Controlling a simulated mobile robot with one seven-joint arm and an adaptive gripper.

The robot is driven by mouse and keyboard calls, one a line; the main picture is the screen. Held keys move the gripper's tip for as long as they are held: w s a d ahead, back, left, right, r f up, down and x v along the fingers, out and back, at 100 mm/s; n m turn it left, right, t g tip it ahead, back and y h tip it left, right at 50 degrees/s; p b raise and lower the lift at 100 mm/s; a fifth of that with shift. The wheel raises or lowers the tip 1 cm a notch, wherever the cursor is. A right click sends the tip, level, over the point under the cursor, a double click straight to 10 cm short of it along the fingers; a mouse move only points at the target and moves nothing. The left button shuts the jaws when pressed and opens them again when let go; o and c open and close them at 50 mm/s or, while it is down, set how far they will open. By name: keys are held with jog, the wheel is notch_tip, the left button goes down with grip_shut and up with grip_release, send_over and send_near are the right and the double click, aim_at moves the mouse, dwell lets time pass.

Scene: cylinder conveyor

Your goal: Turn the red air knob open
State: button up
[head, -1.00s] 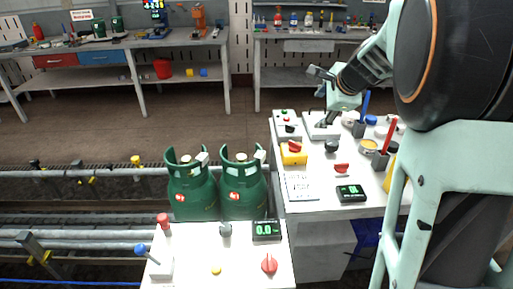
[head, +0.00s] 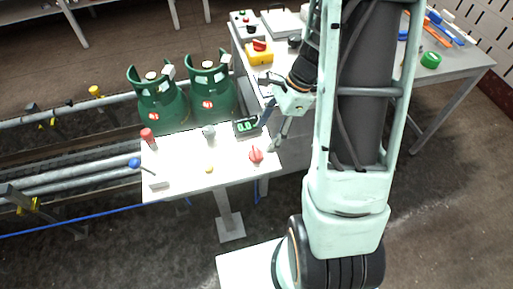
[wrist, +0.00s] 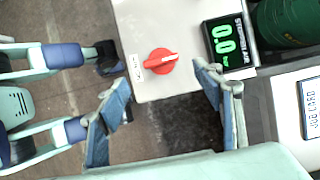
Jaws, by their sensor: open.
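The red air knob (head: 256,155) sits near the right front corner of a small white table (head: 185,183).
Two green gas cylinders (head: 208,88) stand behind the small table. A red knob (head: 147,135), a grey knob (head: 208,131), a yellow button (head: 209,170) and a blue-tipped lever (head: 134,163) are also on it. A yellow box with a red knob (head: 259,52) stands on the bench behind.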

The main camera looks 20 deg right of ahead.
aim_at(256, 151)
jog(key=x, duration=0.7)
jog(key=shift+f+b, duration=0.2)
jog(key=shift+b, duration=0.2)
jog(key=shift+c, duration=0.7)
jog(key=c, duration=1)
